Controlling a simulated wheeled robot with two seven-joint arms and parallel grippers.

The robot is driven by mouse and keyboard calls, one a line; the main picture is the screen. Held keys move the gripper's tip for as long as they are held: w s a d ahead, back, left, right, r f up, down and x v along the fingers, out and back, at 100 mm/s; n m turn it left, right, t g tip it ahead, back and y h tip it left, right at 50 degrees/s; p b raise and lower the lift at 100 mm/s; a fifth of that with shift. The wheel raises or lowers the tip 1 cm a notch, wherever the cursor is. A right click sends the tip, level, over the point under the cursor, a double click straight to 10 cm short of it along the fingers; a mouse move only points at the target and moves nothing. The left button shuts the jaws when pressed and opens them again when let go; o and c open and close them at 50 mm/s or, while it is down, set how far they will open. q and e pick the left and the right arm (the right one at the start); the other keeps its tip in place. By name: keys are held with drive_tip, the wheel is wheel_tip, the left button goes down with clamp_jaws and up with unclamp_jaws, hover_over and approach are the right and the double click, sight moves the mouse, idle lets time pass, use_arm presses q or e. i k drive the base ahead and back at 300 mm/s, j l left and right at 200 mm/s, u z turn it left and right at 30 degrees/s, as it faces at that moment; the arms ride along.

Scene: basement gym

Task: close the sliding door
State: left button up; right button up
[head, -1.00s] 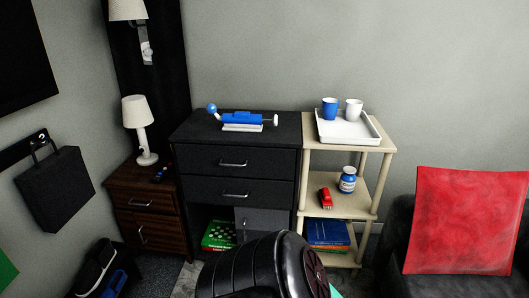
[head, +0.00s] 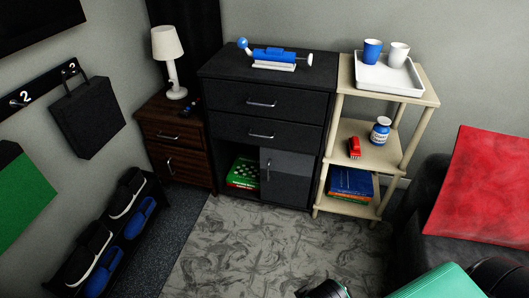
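The sliding door (head: 291,179) is a dark grey panel with a small upright handle near its left edge. It covers the right half of the lower compartment of the black cabinet (head: 272,85). The left half of that compartment is open, and a green box (head: 243,173) shows inside. Two drawers with bar handles are above it and look shut. Neither gripper can be made out in the head view. Dark and teal parts, which seem to be my own arm, show at the bottom edge, well apart from the door.
A beige shelf (head: 409,92) stands right of the cabinet, and a brown nightstand (head: 160,134) stands left. A shoe rack (head: 97,241) is at left. The patterned rug (head: 245,245) before the cabinet is clear.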

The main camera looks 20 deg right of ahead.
sight(286, 176)
drive_tip(key=z, duration=0.9)
